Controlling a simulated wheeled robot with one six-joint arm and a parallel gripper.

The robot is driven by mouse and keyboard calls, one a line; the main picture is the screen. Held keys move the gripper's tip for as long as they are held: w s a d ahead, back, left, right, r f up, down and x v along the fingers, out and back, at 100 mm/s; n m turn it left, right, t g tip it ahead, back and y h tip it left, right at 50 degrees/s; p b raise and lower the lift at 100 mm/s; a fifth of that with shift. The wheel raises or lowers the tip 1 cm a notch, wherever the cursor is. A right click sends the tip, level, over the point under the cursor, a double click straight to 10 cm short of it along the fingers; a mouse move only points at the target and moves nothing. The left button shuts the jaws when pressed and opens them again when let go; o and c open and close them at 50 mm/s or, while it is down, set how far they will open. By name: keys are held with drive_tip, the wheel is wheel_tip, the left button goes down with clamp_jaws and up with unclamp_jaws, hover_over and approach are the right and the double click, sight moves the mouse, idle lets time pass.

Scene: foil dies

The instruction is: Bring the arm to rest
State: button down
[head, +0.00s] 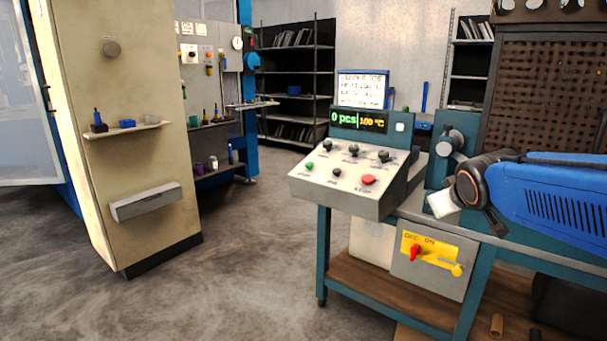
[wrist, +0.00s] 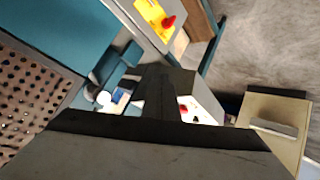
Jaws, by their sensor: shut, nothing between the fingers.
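My gripper (head: 492,222) is at the right in the head view, at the end of my blue arm, in front of the teal workbench. In the wrist view my gripper (wrist: 155,85) shows as dark fingers together, with nothing between them. The fingers cover part of the control console there. The gripper seems apart from the console, with the bench behind it. A pale block-like shape shows beside the gripper in the head view; I cannot tell what it is.
The control console (head: 350,180) has knobs, a red stop button and a lit display. Below it is a switch box (head: 432,262) with a red handle. A beige cabinet (head: 140,150) stands left. Perforated panel (head: 545,90) is behind the arm. The floor (head: 240,270) is clear.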

drive_tip(key=s+a+f+m+g, duration=0.1)
drive_tip(key=s+f+g, duration=0.1)
drive_tip(key=s+f, duration=0.3)
drive_tip(key=s+a+f+m+g+y, duration=0.1)
drive_tip(key=s+f, duration=0.4)
drive_tip(key=s, duration=0.8)
drive_tip(key=s+a+f+g+y, duration=0.1)
drive_tip(key=s+a+f+g, duration=0.1)
drive_tip(key=s+f, duration=0.3)
drive_tip(key=s+a, duration=0.1)
drive_tip(key=s, duration=0.3)
drive_tip(key=shift+s+m+g, duration=0.2)
drive_tip(key=shift+m+g, duration=0.1)
drive_tip(key=shift+m, duration=0.1)
